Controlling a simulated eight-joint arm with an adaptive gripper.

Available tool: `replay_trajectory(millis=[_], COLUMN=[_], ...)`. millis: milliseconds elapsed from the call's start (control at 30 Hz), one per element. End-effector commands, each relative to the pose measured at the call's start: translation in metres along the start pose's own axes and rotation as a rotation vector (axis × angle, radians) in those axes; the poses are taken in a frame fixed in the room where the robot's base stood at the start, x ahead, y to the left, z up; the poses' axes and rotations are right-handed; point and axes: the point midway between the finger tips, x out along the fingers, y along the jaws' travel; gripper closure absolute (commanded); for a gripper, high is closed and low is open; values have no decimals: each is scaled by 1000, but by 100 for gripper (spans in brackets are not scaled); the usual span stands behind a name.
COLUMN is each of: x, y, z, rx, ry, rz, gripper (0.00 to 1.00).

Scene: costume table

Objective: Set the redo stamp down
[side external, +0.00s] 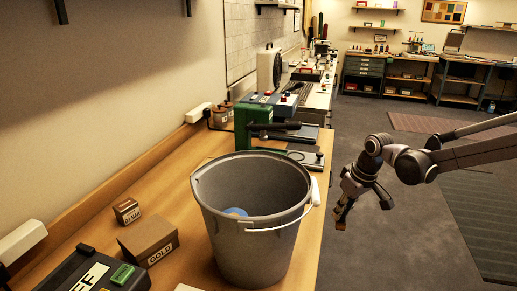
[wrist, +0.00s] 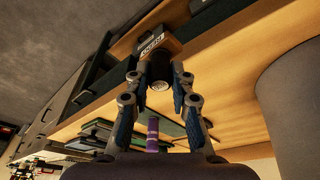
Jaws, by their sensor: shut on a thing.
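My gripper (side external: 364,207) is in the side view, to the right of the grey bucket and beyond the bench's right edge. In the wrist view my gripper (wrist: 159,80) is shut on the redo stamp (wrist: 156,63), a dark piece with a round end towards the camera and a small pale label on its far part. In the side view the stamp cannot be told clearly from the fingers.
The grey bucket (side external: 258,245) stands on the wooden bench (side external: 185,190) with a blue thing inside. A box marked GOLD (side external: 148,240) and a smaller box (side external: 127,211) lie left of it. A green press (side external: 253,122) stands behind. The aisle floor (side external: 362,122) is clear.

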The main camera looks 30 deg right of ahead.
Motion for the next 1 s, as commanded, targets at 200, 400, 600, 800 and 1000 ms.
replay_trajectory(millis=[200,400,600,800,1000], x=[-42,-74,-87,-89,-86], y=[25,40,46,46,42], z=[-42,-62,-70,-70,-72], rx=[-52,-89,-107,-108,-109], ry=[1,3,4,4,4], rz=[-15,-24,-29,-30,-30], gripper=[100,100,100,100,100])
